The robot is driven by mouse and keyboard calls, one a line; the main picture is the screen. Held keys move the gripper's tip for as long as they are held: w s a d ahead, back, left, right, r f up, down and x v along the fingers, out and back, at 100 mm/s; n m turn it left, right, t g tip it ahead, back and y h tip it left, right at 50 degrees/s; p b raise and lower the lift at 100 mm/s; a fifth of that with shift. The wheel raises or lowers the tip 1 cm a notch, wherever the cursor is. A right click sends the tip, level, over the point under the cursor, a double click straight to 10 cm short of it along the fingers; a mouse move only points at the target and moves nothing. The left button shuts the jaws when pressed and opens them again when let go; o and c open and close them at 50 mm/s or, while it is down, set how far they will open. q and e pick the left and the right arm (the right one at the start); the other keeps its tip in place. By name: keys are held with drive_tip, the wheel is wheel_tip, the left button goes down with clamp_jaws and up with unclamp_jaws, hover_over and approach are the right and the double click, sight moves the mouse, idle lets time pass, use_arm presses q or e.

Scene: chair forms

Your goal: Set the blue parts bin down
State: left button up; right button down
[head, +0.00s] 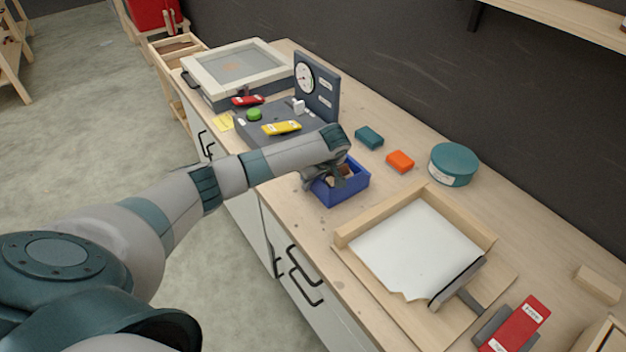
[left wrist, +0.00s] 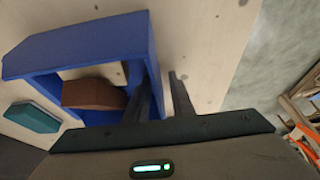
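The blue parts bin (head: 346,192) appears to rest on the wooden worktop in the middle of the head view. It is upright and holds a brown block, which shows best in the left wrist view (left wrist: 95,94). My left gripper (head: 343,176) is down at the bin. In the left wrist view, its two fingers (left wrist: 162,92) straddle one wall of the bin (left wrist: 80,48), one finger inside and one outside. Bare worktop shows between the outer finger and the wall, so the gripper looks open. My right gripper is not in view.
A teal block (head: 369,138), an orange block (head: 400,161) and a round teal tin (head: 454,164) stand behind the bin. A wooden tray with a white sheet (head: 415,245) lies to its right. A grey fixture with a dial (head: 317,88) stands behind left.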

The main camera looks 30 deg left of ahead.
sight(321, 180)
use_arm(q)
drive_tip(key=shift+r, duration=0.15)
drive_tip(key=b+v, duration=0.2)
drive_tip(key=v, duration=0.8)
drive_tip(key=shift+d+r, duration=0.15)
drive_tip(key=shift+r, duration=0.05)
drive_tip(key=shift+v, duration=0.8)
